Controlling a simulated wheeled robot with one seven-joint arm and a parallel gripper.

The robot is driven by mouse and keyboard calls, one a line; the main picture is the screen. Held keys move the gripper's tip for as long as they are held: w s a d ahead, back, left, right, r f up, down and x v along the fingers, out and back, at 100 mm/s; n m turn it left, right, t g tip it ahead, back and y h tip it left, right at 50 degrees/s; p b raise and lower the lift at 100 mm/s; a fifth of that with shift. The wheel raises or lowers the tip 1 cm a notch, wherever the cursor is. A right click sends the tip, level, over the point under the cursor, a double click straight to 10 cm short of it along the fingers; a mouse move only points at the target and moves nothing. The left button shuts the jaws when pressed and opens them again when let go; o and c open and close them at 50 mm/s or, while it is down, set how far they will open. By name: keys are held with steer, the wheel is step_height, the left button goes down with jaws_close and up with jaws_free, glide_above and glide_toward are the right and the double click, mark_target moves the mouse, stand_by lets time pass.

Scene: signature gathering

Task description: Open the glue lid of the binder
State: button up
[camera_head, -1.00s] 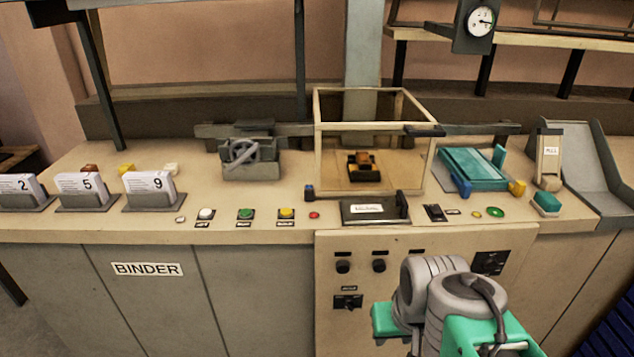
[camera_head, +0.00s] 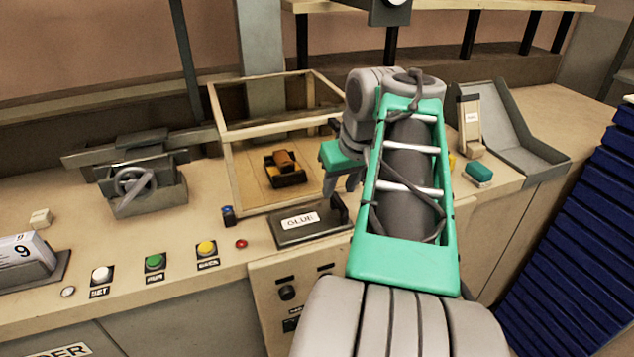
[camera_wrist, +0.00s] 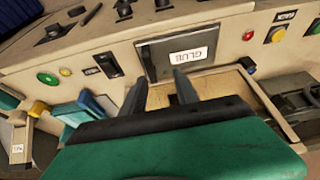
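The glue lid (camera_head: 308,225) is a dark flat plate with a white GLUE label, lying closed on the binder's front top edge, with an upright dark piece at its right end. In the wrist view the glue lid (camera_wrist: 178,55) shows just beyond my fingers. My gripper (camera_head: 343,185) is near the lid's right end, at the front of the glass-like framed box. In the wrist view my gripper (camera_wrist: 180,85) has its two dark fingers apart with nothing between them. Whether a finger touches the lid I cannot tell.
The framed box (camera_head: 240,190) stands behind the lid. White, green (camera_head: 154,262) and yellow buttons and a small red one (camera_head: 241,244) lie left of it. A clamp with a wheel (camera_head: 133,182) stands further left. Blue stacked crates (camera_head: 570,270) are at the right.

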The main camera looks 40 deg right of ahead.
mark_target(340, 201)
steer(key=shift+s+d, duration=0.2)
steer(key=shift+d, duration=1.05)
steer(key=b+x, duration=0.1)
steer(key=x, duration=0.5)
steer(key=shift+w+a+f, duration=0.1)
steer(key=shift+w+f, duration=0.2)
steer(key=shift+w, duration=0.05)
steer(key=shift+c, duration=0.6)
jaws_close()
